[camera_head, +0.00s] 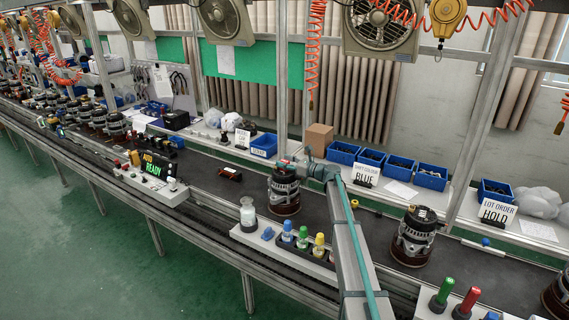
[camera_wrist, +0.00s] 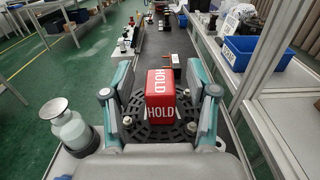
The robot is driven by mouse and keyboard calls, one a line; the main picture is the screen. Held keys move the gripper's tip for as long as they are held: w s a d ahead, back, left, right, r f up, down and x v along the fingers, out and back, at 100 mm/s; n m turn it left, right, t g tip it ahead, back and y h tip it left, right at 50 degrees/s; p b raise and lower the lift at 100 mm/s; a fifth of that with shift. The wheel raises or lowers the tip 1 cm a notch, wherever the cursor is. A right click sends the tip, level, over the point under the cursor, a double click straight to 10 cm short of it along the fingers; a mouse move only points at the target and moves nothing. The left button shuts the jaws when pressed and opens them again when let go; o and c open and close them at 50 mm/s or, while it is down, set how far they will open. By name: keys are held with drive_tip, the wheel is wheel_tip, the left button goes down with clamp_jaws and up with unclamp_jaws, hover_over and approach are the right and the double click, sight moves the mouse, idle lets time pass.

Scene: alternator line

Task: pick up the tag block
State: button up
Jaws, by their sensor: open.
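The tag block (camera_wrist: 160,88) is red with white HOLD lettering on its top and near side. In the wrist view it sits on the round slotted top of an alternator (camera_wrist: 133,124). My gripper (camera_wrist: 160,78) is open, with one finger on each side of the block. Gaps show between the fingers and the block, so I see no grip. In the head view my gripper (camera_head: 300,164) is at the top of the same alternator (camera_head: 285,196), mid-belt. The block is not clear there, largely hidden by my gripper.
A bottle (camera_head: 248,214) and colour-capped bottles (camera_head: 303,238) stand along the near edge. Another alternator (camera_head: 414,238) stands to the right on the belt. Blue bins (camera_head: 343,153) and signs reading LOT COLOR BLUE (camera_head: 365,174) and LOT ORDER HOLD (camera_head: 497,211) line the back shelf.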

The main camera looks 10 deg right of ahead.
drive_tip(key=shift+w+a, duration=0.25)
drive_tip(key=shift+a, duration=0.05)
clamp_jaws()
drive_tip(key=shift+r, duration=0.1)
